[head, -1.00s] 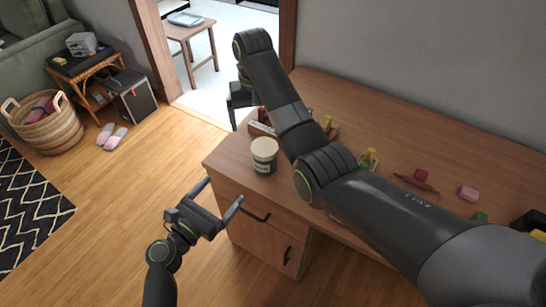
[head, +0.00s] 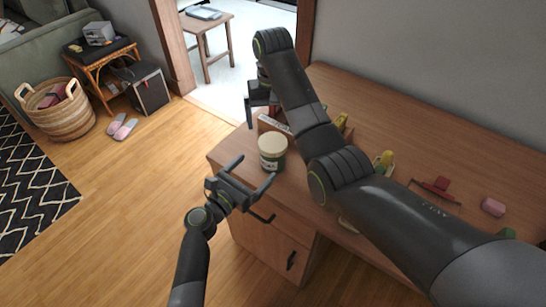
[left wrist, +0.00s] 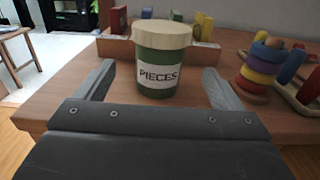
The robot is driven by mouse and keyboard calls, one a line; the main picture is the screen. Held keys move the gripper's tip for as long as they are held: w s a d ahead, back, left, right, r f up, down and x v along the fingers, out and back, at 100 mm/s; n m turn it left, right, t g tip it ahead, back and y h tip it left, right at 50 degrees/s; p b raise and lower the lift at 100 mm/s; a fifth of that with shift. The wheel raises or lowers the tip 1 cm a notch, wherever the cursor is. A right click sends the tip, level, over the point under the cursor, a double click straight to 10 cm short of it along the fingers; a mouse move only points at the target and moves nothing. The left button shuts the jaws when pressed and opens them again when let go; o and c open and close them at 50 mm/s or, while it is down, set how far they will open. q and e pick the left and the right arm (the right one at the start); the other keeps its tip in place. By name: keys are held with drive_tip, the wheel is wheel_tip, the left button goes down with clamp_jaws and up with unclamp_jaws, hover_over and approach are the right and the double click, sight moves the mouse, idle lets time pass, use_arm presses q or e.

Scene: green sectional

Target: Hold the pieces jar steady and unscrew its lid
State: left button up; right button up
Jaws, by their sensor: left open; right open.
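The pieces jar (head: 270,160) stands upright near the corner of the wooden desk, green with a white label. Its cream lid (head: 272,144) is on top. In the left wrist view the jar (left wrist: 156,88), labelled PIECES, stands between and beyond the open fingers, under its lid (left wrist: 160,35). My left gripper (head: 251,173) is open and empty at the desk's front edge, just short of the jar. My right gripper (head: 254,115) hangs behind the jar, to its upper left, apart from it and open; my right arm partly hides it.
A wooden rack (left wrist: 205,50) with colored pieces stands close behind the jar. A ring stacker (left wrist: 262,68) is to its right. More toys, including a pink block (head: 493,207), lie along the desk.

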sight(273, 142)
use_arm(q)
drive_tip(key=x, duration=0.9)
drive_tip(key=shift+w+d, duration=0.1)
drive_tip(key=shift+w, duration=0.05)
drive_tip(key=c, duration=1.9)
clamp_jaws()
use_arm(e)
drive_tip(key=m, duration=1)
drive_tip(key=shift+m, duration=0.3)
drive_tip(key=m, duration=0.2)
drive_tip(key=shift+m, duration=0.4)
drive_tip(key=shift+f, duration=4)
drive_tip(key=shift+c, duration=0.4)
